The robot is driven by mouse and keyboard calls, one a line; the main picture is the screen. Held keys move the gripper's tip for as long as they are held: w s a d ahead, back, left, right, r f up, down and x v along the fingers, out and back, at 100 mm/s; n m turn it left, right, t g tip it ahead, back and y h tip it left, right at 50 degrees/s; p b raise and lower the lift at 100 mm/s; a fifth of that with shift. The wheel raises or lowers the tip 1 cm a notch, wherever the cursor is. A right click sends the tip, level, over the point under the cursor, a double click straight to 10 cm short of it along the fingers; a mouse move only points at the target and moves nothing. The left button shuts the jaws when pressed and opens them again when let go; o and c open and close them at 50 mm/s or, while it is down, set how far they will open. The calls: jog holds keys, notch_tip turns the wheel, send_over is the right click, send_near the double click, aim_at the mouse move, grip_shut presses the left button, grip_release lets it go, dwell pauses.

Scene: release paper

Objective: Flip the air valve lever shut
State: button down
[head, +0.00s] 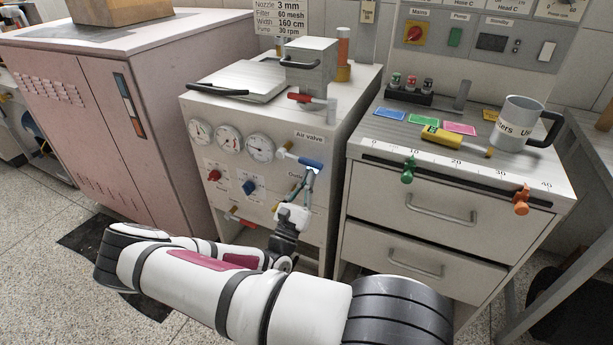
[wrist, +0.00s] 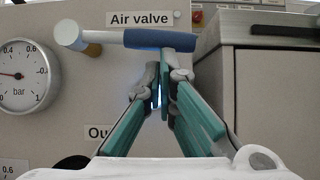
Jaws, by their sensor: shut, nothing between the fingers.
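The air valve lever (head: 311,163) is a bar with a blue grip, on the front panel of the white machine under the "Air valve" label (head: 309,136). In the wrist view the lever (wrist: 150,39) lies about level, its pale hub and brass stem at the left and the blue grip pointing right. My gripper (head: 310,173) is shut and empty, its teal fingers pointing up from below. In the wrist view my gripper's fingertips (wrist: 164,68) are right under the blue grip's right part. Whether they touch it I cannot tell.
Pressure gauges (head: 229,139), a red knob (head: 214,175) and a blue knob (head: 249,187) sit left of the lever. A drawer cabinet (head: 425,235) stands close on the right, with a mug (head: 515,122) on top. A pink cabinet (head: 95,120) stands left.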

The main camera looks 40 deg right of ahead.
jog(key=shift+s+r+n+t+p, duration=0.15)
jog(key=shift+r+n+t+p, duration=0.2)
jog(key=shift+n+t, duration=0.3)
jog(key=w+d+f+b+v, duration=0.1)
jog(key=f+b+v, duration=0.1)
jog(key=v, duration=1.1)
jog(key=shift+b, duration=0.3)
jog(key=shift+d+g, duration=0.15)
jog(key=shift+g, duration=0.1)
